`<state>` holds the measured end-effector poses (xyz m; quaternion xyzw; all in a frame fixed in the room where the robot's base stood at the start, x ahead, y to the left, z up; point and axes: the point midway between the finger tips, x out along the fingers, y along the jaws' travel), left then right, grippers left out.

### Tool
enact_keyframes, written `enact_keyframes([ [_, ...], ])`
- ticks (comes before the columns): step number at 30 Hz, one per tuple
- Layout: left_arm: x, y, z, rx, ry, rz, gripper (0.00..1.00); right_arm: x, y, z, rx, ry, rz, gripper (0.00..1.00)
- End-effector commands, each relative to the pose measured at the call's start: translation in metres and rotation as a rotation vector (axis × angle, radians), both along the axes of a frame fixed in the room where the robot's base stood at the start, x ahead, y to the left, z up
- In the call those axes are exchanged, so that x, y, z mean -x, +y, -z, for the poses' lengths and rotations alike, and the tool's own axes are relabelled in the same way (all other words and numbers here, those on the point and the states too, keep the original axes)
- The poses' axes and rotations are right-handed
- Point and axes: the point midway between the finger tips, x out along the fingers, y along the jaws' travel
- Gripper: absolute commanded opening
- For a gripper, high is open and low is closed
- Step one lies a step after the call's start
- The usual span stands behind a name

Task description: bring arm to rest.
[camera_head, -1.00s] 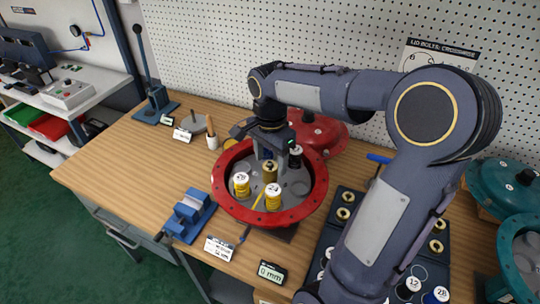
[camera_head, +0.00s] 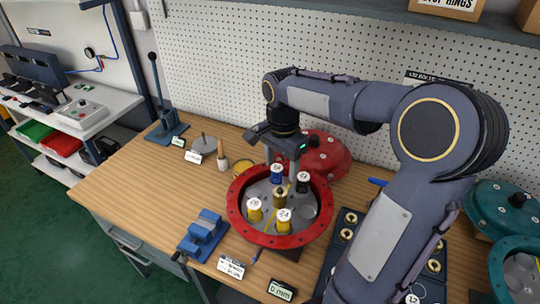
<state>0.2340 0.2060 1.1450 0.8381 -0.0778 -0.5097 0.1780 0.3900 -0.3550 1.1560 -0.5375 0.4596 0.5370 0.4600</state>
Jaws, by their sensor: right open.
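My right arm comes in from the right and reaches over the workbench. Its gripper (camera_head: 284,168) points down above the back of the red round housing (camera_head: 240,222), with open jaws and nothing seen between them. Inside the housing stand two yellow-bodied parts with white caps, one at the left (camera_head: 254,210) and one at the front (camera_head: 284,221). A blue-bodied capped part (camera_head: 277,174) and a black-bodied one (camera_head: 303,182) stand at the back, just below the gripper. A brass part (camera_head: 280,197) is in the middle. My left gripper is not in view.
A red lid (camera_head: 330,158) lies behind the housing. A blue vise (camera_head: 203,234) and a 0 mm display (camera_head: 282,289) are in front. A lever press (camera_head: 166,125) stands at the back left. A dark tray (camera_head: 347,233) lies under my arm.

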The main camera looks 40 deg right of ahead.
Motion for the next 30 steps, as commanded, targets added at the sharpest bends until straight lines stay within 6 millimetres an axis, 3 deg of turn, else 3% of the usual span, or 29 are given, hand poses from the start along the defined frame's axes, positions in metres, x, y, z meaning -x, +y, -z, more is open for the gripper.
enact_keyframes([
  [10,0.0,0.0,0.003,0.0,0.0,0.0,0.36,0.009,0.008,-0.002,-0.013,-0.028,-0.065,0.59],
  [16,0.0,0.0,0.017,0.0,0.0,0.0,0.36,0.064,0.058,-0.001,-0.068,-0.22,-0.472,0.59],
  [22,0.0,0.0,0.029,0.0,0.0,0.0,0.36,0.123,0.115,0.021,-0.046,-0.471,-0.935,0.59],
  [27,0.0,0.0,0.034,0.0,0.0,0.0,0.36,0.15,0.142,0.04,0.009,-0.604,-1.163,0.59],
  [30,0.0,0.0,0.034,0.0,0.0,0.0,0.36,0.155,0.148,0.045,0.027,-0.636,-1.216,0.59],
])
